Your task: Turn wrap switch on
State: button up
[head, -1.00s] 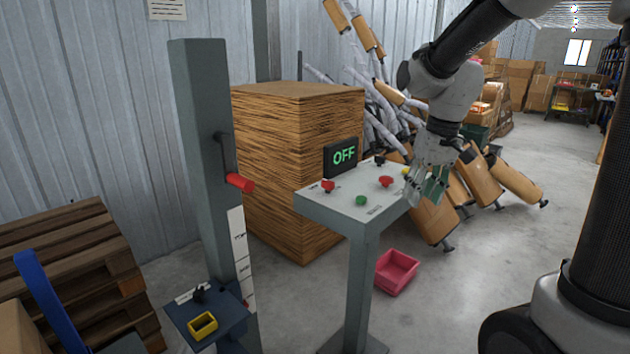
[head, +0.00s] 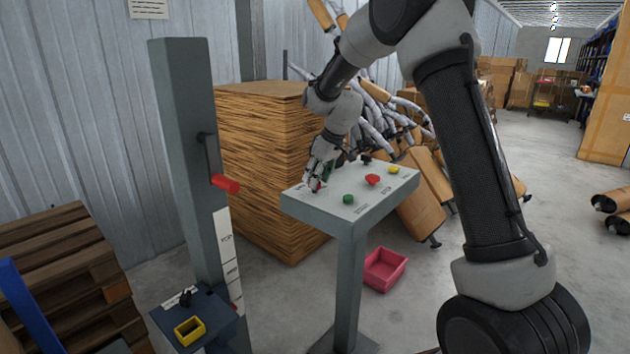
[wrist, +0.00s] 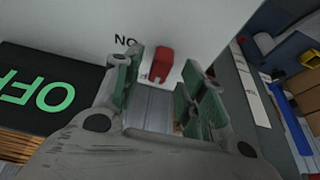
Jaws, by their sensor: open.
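A red switch (head: 316,187) sits at the left end of the grey control panel (head: 320,206), largely hidden by my gripper (head: 319,178) in the head view. In the wrist view the red switch (wrist: 161,64) shows between and just beyond the fingertips of my open gripper (wrist: 164,68). I cannot tell whether the fingers touch it. Beside it are black letters (wrist: 125,41) that look like "NO" from this angle. A black display (wrist: 42,96) with green letters, partly cut off, shows "OF" at the left; it is hidden in the head view.
The panel also carries a green button (head: 348,199), a red mushroom button (head: 372,180), a yellow button (head: 393,170) and a black knob (head: 366,160). A pink bin (head: 384,270) lies on the floor.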

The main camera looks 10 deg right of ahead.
jog(key=shift+x, duration=0.85)
grip_shut()
